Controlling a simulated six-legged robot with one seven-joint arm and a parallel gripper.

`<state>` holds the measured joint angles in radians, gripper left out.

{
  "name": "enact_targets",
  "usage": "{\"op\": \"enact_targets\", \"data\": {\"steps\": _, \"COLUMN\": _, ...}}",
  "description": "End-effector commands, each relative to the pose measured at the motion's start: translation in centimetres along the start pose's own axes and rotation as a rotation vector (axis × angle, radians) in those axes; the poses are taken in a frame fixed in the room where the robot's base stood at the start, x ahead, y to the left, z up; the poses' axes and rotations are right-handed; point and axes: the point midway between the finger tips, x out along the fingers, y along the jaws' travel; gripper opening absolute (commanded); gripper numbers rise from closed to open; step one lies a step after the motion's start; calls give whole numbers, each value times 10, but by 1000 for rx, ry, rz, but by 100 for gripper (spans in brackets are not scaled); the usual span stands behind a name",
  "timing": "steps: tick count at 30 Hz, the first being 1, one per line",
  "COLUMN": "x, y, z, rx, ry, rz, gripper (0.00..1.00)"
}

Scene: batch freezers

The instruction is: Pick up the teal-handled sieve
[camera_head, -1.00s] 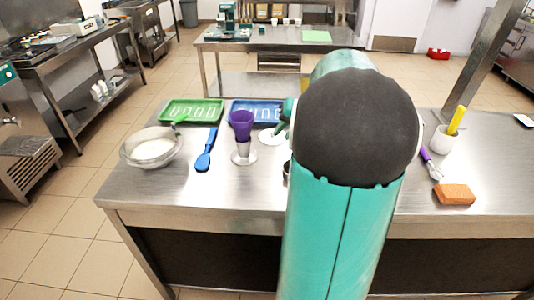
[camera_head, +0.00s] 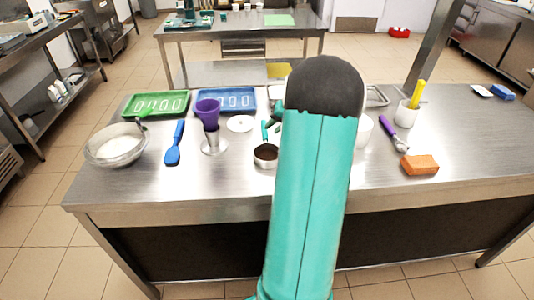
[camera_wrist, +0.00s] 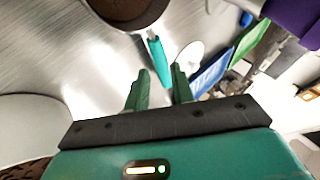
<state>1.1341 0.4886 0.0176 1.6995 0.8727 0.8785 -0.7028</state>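The teal-handled sieve (camera_head: 265,156) sits on the steel table just left of my arm, with a round metal rim and a dark inside. In the wrist view its bowl (camera_wrist: 128,10) is cut off by the top edge. Its teal handle (camera_wrist: 159,62) points down the picture toward my gripper. My gripper (camera_wrist: 161,88) is open, with its two green fingers apart and nothing held. The handle's end appears near the gap between the fingertips; I cannot tell the height between them. In the head view my arm hides most of the gripper.
Left of the sieve stand a purple cup in a metal holder (camera_head: 209,120), a blue spatula (camera_head: 175,145) and a glass bowl (camera_head: 116,147). Green (camera_head: 152,104) and blue (camera_head: 238,98) trays lie behind. An orange sponge (camera_head: 419,164) and purple-handled scoop (camera_head: 392,130) lie right.

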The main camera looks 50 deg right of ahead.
Motion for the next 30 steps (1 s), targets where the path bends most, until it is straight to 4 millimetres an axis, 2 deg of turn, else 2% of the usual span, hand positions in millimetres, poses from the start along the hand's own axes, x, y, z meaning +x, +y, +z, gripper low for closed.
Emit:
{"op": "enact_targets", "data": {"steps": 6, "x": 33, "y": 1, "z": 0, "rx": 1, "ry": -5, "rz": -1, "gripper": 24}}
{"op": "enact_targets", "data": {"steps": 10, "x": 47, "y": 1, "z": -1, "rx": 2, "ry": -2, "rz": 0, "gripper": 24}}
{"op": "enact_targets", "data": {"steps": 17, "x": 48, "y": 1, "z": -1, "rx": 1, "ry": -1, "rz": 0, "gripper": 24}}
{"op": "enact_targets", "data": {"steps": 21, "x": 48, "y": 1, "z": -1, "rx": 1, "ry": -1, "rz": 0, "gripper": 0}}
{"op": "enact_targets", "data": {"steps": 30, "x": 47, "y": 1, "z": -2, "rx": 0, "ry": -1, "rz": 0, "gripper": 0}}
